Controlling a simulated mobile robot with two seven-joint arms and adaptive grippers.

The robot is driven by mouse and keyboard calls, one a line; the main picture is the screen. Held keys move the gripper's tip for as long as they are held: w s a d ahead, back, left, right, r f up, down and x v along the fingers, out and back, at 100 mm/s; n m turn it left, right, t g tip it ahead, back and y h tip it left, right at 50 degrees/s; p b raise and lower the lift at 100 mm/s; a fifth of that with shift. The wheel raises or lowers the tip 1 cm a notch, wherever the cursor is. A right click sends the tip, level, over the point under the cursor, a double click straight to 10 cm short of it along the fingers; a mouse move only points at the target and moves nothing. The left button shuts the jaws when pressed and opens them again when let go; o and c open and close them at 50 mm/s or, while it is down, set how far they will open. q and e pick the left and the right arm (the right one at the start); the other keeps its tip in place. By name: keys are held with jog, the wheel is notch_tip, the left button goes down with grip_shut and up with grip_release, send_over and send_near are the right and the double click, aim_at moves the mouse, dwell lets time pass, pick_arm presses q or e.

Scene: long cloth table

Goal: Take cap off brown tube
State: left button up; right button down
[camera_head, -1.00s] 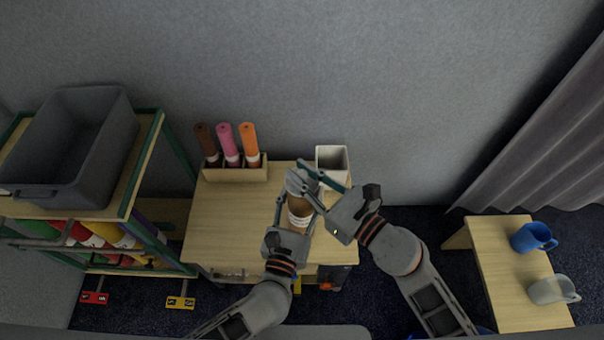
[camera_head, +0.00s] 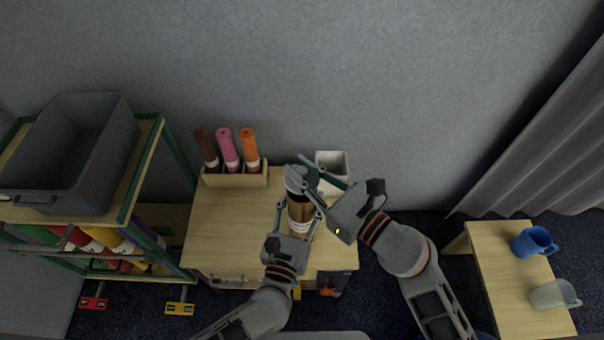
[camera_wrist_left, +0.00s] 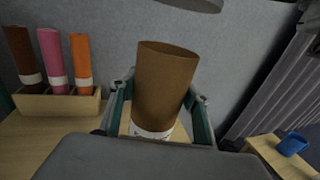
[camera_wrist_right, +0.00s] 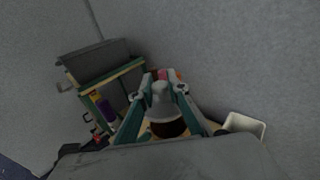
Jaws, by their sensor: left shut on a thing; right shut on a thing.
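The brown tube (camera_head: 301,208) stands roughly upright over the small table, with a white label band near its lower part. My left gripper (camera_head: 298,213) is shut around it. In the left wrist view the tube (camera_wrist_left: 166,85) shows an open, uncapped top rim. The grey cap (camera_head: 294,177) is in my right gripper (camera_head: 306,178), shut on it above the tube. The cap's edge shows at the top of the left wrist view (camera_wrist_left: 196,4), clear of the rim. In the right wrist view the cap (camera_wrist_right: 162,102) sits between the fingers, with the tube (camera_wrist_right: 168,128) beyond.
A wooden holder (camera_head: 235,179) with brown, pink and orange rolls stands at the table's back left. A white open bin (camera_head: 332,160) stands just behind my right gripper. A shelf with a grey crate (camera_head: 70,150) is left; a bench (camera_head: 500,270) with mugs is right.

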dwell(0.3)
pick_arm(q)
jog(key=o, duration=1.7)
jog(key=shift+c, duration=0.2)
